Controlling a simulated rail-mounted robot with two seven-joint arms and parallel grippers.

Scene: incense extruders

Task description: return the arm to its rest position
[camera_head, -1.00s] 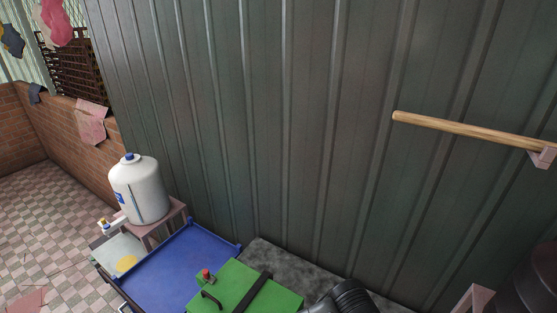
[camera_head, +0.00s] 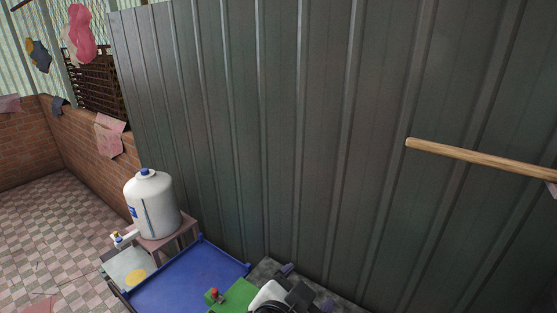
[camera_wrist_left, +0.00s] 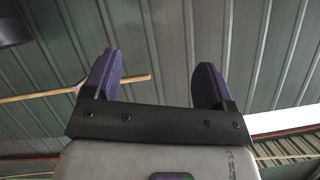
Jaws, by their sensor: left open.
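My left gripper (camera_head: 307,286) shows at the bottom of the head view, in front of the green machine and the wall. Its two purple fingers stand apart with nothing between them. The left wrist view shows the same open, empty fingers (camera_wrist_left: 155,78) pointing up against corrugated metal. My right gripper is in neither view.
A white tank (camera_head: 153,207) stands on a small stand to the left. A wooden pole (camera_head: 475,157) juts along the corrugated wall (camera_head: 290,130) at right.

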